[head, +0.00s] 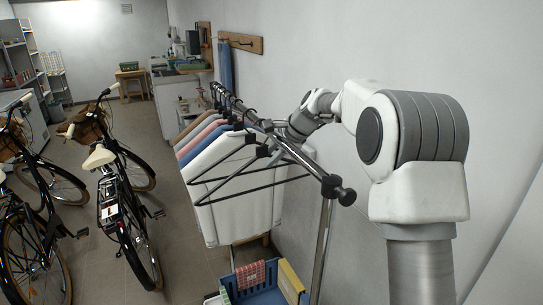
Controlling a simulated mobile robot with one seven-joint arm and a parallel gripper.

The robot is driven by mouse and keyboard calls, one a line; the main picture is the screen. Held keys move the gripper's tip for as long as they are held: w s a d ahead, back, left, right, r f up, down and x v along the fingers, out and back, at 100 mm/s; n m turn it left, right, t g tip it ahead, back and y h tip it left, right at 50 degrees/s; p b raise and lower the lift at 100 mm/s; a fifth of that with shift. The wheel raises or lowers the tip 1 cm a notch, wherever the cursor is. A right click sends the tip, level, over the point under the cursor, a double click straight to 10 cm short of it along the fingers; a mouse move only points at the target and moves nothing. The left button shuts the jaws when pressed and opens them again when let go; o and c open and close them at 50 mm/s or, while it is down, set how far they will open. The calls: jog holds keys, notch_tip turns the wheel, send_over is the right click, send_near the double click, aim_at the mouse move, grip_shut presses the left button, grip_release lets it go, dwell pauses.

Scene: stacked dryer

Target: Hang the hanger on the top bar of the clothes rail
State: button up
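The clothes rail's top bar (297,156) runs from the black end knob at the near right back to the far left. Thin black empty hangers, apparently two, show at the near part of the rail; the nearer hanger (250,190) has its lower bar across the front of a white garment. Whether its hook is on the bar or held by me is not clear. My gripper (274,128) is at the rail's right side, close to the bar near the hanger tops. Its fingers are small and partly hidden by the bar and hooks, so their opening does not show.
Several garments (205,130) hang farther back on the rail. A blue crate (262,297) with cloths stands below. Bicycles (125,200) stand at the left, with clear floor between them and the rail. A wall with a wooden hook board (240,43) is behind.

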jog(key=shift+o, duration=0.8)
